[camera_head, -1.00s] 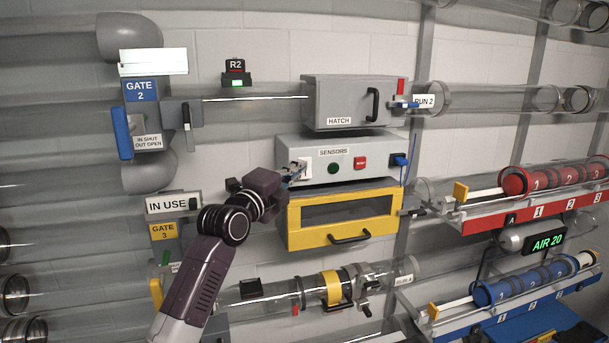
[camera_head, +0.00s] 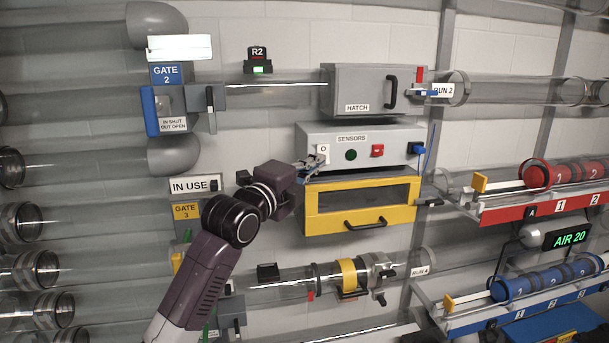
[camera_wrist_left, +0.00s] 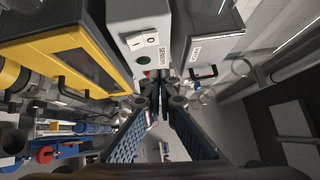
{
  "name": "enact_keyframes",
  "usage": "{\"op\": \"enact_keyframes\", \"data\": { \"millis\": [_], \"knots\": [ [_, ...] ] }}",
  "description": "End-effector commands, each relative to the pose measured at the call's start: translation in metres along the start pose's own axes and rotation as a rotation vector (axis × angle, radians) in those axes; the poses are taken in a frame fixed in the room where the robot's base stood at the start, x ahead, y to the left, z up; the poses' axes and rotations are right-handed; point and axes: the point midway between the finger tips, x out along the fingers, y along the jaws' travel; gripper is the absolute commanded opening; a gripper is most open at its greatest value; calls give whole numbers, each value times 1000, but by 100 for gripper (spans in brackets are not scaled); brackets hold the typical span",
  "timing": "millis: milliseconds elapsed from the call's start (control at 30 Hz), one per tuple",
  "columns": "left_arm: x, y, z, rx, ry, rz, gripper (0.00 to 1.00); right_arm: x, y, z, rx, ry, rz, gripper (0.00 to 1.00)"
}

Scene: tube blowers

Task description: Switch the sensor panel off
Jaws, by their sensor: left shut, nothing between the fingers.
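The sensor panel (camera_head: 395,136) is a grey box labelled SENSORS on the wall rack, between the hatch box and the yellow drawer. At its left end is a white rocker switch (camera_head: 323,149), with an O visible on its upper part. In the left wrist view the switch (camera_wrist_left: 143,41) shows I and O marks. A dark green round lamp (camera_head: 351,155) and a red button (camera_head: 377,150) sit to its right. My left gripper (camera_head: 314,163) is shut and empty at the switch's lower left; I cannot tell whether it touches. My right gripper is not in view.
The grey hatch box (camera_head: 365,90) is directly above the panel and the yellow drawer (camera_head: 360,206) directly below. A blue plug (camera_head: 416,148) is at the panel's right end. Clear tubes (camera_head: 80,155) run along the left.

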Motion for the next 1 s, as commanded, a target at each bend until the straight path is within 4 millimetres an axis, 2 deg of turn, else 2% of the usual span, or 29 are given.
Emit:
{"op": "enact_keyframes", "data": {
  "millis": [33, 100, 233, 333, 533, 767, 867, 967, 1000],
  "knots": [
    [-10, 1, 0, 5, 0, -4, 0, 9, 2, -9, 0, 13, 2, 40],
    [-21, -1, 0, 4, 0, -3, 0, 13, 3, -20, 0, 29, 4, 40],
    [-36, -5, 0, 3, 0, -3, 0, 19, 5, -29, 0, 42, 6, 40],
    [-43, -7, 0, 1, 1, -1, 0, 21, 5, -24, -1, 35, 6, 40],
    [-47, -8, 0, 0, 1, 0, 0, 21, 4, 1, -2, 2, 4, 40],
    [-47, -7, 0, -2, 0, 1, 0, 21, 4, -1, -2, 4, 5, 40],
    [-44, 10, 5, -36, -9, 23, 0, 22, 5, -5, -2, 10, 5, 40],
    [-37, 55, 16, -119, -38, 75, 0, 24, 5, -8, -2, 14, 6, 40],
    [-35, 81, 22, -167, -55, 104, 0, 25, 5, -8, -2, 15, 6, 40]
  ]
}}
